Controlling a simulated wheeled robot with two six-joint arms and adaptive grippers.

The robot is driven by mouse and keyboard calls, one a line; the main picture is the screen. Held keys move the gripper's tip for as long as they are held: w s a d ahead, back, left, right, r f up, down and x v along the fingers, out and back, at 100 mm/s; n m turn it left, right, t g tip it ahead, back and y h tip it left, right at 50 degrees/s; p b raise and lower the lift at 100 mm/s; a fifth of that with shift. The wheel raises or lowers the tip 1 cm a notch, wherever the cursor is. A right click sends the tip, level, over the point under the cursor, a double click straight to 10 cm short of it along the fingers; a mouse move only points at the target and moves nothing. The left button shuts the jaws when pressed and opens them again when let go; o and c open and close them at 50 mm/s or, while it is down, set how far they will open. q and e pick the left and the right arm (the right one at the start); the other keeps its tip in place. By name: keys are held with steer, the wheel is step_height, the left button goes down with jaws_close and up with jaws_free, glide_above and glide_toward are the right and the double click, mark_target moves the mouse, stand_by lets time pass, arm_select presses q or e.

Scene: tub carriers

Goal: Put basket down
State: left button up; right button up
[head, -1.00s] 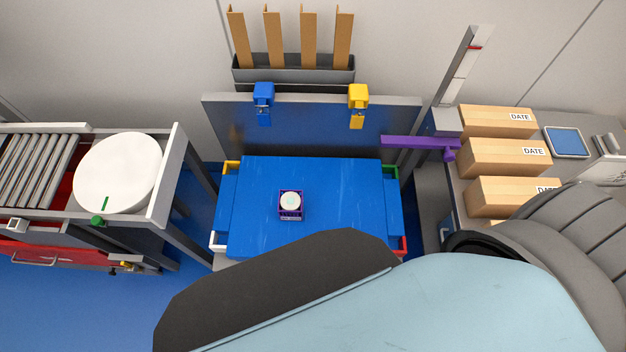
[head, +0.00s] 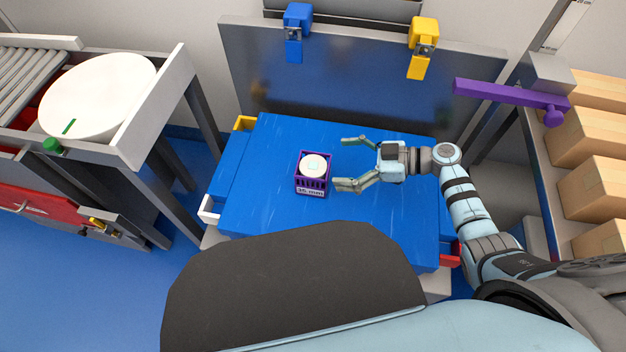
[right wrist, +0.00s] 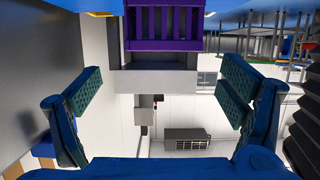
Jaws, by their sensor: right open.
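The small purple basket (head: 311,186) stands upright on the blue work surface (head: 270,215), left of its middle. A white round piece (head: 314,165) sits inside it, and a size label shows on its front. My right gripper (head: 346,163) is just to the right of the basket, open and empty, fingers pointing at it with a small gap between. In the right wrist view the slatted basket (right wrist: 165,22) shows at the top, beyond the spread fingers (right wrist: 160,88). My left gripper is not in view.
A grey panel (head: 340,85) with blue (head: 296,35) and yellow (head: 423,45) clips stands behind the surface. A purple bar (head: 505,95) juts in at the right, near cardboard boxes (head: 595,145). A white disc (head: 97,95) lies left. The surface left of the basket is clear.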

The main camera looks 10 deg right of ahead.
mark_target(314, 165)
steer(key=b+x, duration=0.1)
steer(key=x, duration=0.4)
steer(key=b+x, duration=0.1)
steer(key=x, duration=0.1)
steer(key=shift+s+a+f+b, duration=0.15)
steer(key=shift+s+f+b, duration=0.15)
steer(key=shift+f, duration=0.15)
steer(key=shift+w+a, duration=0.15)
steer(key=shift+a, duration=0.15)
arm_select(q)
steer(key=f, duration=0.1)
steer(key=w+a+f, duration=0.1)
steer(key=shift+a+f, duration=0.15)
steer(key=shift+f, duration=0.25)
arm_select(e)
steer(key=c, duration=1.6)
steer(key=shift+c, duration=1.1)
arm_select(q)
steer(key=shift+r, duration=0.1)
arm_select(e)
steer(key=shift+r, duration=0.15)
